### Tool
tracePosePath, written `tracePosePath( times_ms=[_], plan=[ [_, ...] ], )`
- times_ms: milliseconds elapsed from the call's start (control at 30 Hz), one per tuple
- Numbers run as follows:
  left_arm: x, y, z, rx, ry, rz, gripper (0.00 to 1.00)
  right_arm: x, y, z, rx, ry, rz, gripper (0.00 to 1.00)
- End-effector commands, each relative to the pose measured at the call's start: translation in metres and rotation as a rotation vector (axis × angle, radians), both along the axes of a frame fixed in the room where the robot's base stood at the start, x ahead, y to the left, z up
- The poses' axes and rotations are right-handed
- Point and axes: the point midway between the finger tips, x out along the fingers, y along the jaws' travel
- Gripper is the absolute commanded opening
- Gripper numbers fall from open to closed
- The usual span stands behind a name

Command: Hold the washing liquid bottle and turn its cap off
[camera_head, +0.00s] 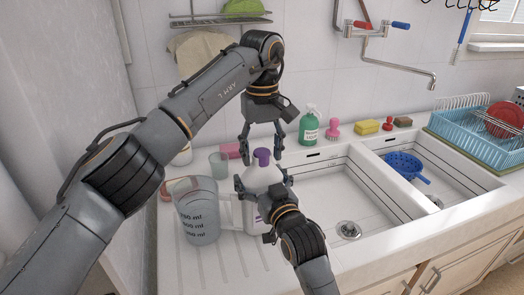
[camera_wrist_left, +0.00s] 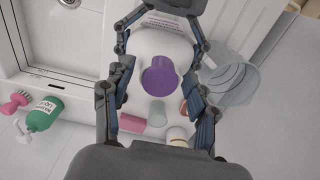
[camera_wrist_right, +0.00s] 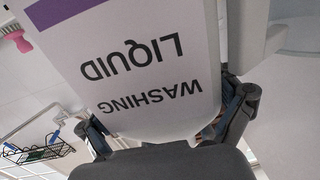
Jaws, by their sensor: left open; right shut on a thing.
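The white washing liquid bottle (camera_head: 262,179) stands upright at the left of the sink, with its purple cap (camera_head: 263,156) on top. My right gripper (camera_head: 262,188) is shut on the bottle's body from the front. In the right wrist view the bottle's label (camera_wrist_right: 140,70) fills the space between the fingers. My left gripper (camera_head: 262,145) points down over the bottle and is open, its fingers on either side of the cap. In the left wrist view the purple cap (camera_wrist_left: 160,77) lies between the open fingers; whether they touch it is unclear.
A clear measuring jug (camera_head: 200,212) stands close to the left of the bottle. A pink block (camera_head: 230,150) and a cup (camera_head: 218,165) are behind it. A green soap bottle (camera_head: 309,128) stands farther back. The sink basins lie to the right.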

Motion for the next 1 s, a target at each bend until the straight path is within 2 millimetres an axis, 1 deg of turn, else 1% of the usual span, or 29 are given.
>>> tracePosePath(
  times_ms=[67, 300, 533, 733, 800, 867, 1000],
  plan=[
    [0.0, 0.0, 0.006, 0.001, -0.002, 0.0, 0.57, 0.0, 0.0, -0.003, -0.003, 0.005, 0.0, 0.03],
    [0.0, 0.0, 0.037, 0.001, -0.003, 0.002, 0.57, 0.0, 0.0, -0.003, -0.003, 0.005, 0.0, 0.03],
    [0.0, -0.001, 0.052, 0.001, -0.002, 0.001, 0.56, 0.0, 0.0, -0.003, -0.002, 0.006, 0.0, 0.03],
    [0.0, 0.0, 0.075, 0.0, -0.001, 0.001, 0.56, 0.0, 0.0, -0.003, -0.003, 0.005, 0.0, 0.03],
    [0.0, 0.0, 0.077, 0.0, 0.0, 0.001, 0.56, 0.0, 0.0, -0.003, -0.002, 0.006, 0.0, 0.03],
    [0.0, 0.0, 0.074, 0.001, 0.001, 0.0, 0.56, 0.0, 0.0, -0.003, -0.002, 0.006, 0.0, 0.03],
    [0.0, 0.0, 0.059, 0.0, 0.002, -0.002, 0.56, 0.0, 0.0, -0.003, -0.002, 0.006, 0.0, 0.03]
  ],
)
